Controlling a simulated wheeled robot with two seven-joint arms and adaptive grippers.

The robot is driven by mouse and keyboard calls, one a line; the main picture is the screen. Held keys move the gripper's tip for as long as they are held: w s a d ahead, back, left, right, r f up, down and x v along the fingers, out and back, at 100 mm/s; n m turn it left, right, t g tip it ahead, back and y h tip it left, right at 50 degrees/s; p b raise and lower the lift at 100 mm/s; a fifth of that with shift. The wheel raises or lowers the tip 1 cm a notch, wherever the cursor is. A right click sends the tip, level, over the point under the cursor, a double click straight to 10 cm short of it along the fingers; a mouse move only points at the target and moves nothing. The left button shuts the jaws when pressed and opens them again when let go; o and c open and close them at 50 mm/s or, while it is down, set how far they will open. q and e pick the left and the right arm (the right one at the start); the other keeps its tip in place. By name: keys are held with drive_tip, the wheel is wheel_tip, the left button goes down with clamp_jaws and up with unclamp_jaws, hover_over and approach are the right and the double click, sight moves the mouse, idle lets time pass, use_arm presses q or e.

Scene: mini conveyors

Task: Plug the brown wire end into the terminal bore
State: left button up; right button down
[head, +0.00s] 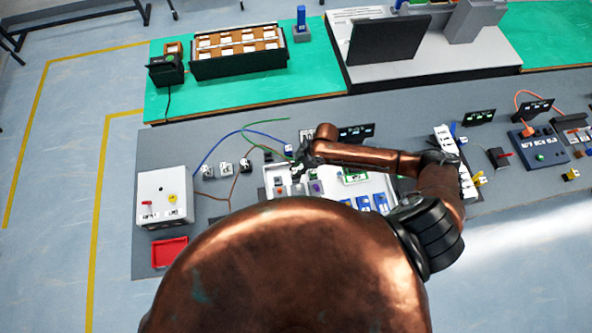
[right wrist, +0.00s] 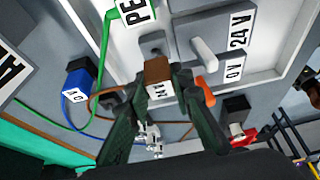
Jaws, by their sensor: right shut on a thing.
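My right gripper (right wrist: 160,92) is shut on the brown wire end (right wrist: 157,69), a small brown block with a white label that I cannot read for sure. The fingers clasp it from both sides. Just beyond it in the right wrist view is a grey terminal block (right wrist: 153,43) with a dark bore; I cannot tell whether the wire end touches it. In the head view my right gripper (head: 300,163) is over the back left of the white tray (head: 263,178), and the held end is too small to make out. My left gripper is not in view.
A green wire (right wrist: 105,40) runs up to the PE label (right wrist: 138,10). A blue wire end (right wrist: 79,83) lies left of the gripper. A grey block with a light peg (right wrist: 204,50) stands close right, beside 0V and 24V labels. A white control box (head: 165,197) stands left.

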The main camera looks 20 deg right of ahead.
drive_tip(key=shift+f+b, duration=0.8)
drive_tip(key=shift+f, duration=0.5)
drive_tip(key=c, duration=1.6)
unclamp_jaws()
drive_tip(key=shift+r, duration=0.1)
drive_tip(key=v, duration=1.1)
drive_tip(key=shift+s+d+r, duration=0.1)
drive_tip(key=shift+d+r, duration=0.1)
drive_tip(key=shift+r, duration=0.15)
